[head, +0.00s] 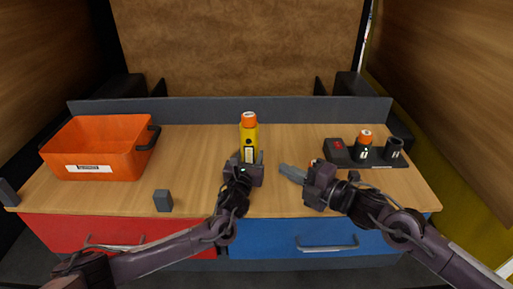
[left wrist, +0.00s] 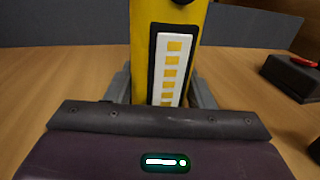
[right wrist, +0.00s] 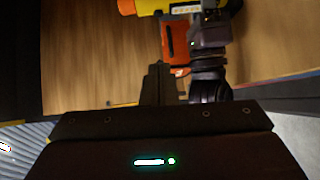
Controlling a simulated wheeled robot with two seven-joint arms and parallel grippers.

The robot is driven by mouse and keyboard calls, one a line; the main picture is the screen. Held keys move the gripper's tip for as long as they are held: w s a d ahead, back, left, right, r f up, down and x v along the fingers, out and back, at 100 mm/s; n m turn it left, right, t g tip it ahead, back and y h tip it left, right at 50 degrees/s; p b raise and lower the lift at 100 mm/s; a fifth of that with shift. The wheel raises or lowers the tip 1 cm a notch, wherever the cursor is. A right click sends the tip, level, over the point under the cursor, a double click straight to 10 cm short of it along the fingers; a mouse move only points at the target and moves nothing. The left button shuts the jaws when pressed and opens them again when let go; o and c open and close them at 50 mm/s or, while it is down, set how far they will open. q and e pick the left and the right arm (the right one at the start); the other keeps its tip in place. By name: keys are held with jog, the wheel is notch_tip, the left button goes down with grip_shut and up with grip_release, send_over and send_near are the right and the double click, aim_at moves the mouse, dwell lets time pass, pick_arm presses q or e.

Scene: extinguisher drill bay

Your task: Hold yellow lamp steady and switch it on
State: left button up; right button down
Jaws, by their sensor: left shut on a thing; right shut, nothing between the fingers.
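The yellow lamp (head: 249,138) with an orange top stands upright near the middle of the bench. My left gripper (head: 247,162) is shut on its lower body; in the left wrist view the yellow lamp (left wrist: 198,60) rises between the fingers, its white strip with yellow squares facing me. My right gripper (head: 289,172) is shut and empty, to the right of the lamp and apart from it, its fingers pointing left. In the right wrist view the yellow lamp (right wrist: 181,6) lies beyond the right fingers. I cannot make out a switch or whether the lamp is lit.
An orange bin (head: 98,147) stands at the left of the bench. A small grey block (head: 163,200) sits near the front edge. At the right, a dark holder (head: 340,152) has a red button and an orange-topped item (head: 364,145). Bench between bin and lamp is clear.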

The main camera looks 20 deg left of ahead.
jog(key=shift+d, duration=0.1)
dwell(0.3)
send_near(248, 141)
jog(key=s+a, duration=0.2)
jog(key=a, duration=0.3)
jog(key=shift+w+a+f, duration=0.15)
jog(key=shift+w+a, duration=0.05)
jog(key=shift+w, duration=0.45)
jog(key=shift+w+a+f, duration=0.15)
jog(key=shift+w, duration=0.5)
jog(key=shift+w+a+f, duration=0.1)
jog(key=shift+w+a, duration=0.1)
jog(key=shift+w, duration=0.45)
jog(key=shift+w, duration=0.1)
